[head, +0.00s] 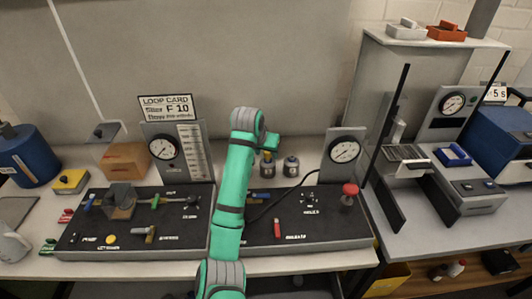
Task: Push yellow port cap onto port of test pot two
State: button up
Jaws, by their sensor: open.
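Two small grey pots stand side by side on the bench behind the right black panel, a left pot (267,169) and a right pot (291,166). I cannot read which is test pot two. A small yellow piece (267,157) shows at the top of the left pot, just under my gripper (268,151). I cannot tell whether it is the port cap or whether it touches the pot. My gripper is open at the end of my green arm, its fingers tiny and mostly hidden by the wrist. A flat yellow disc (110,239) lies on the left black panel.
Pressure gauges stand left (164,149) and right (343,151) of the pots. A red knob (350,189) rises from the right panel (310,232). A black cable curves near the pots. A framed stand (405,155) is farther right. A blue drum (27,155) stands far left.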

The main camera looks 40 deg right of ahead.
jog(key=v, duration=1)
dwell(0.3)
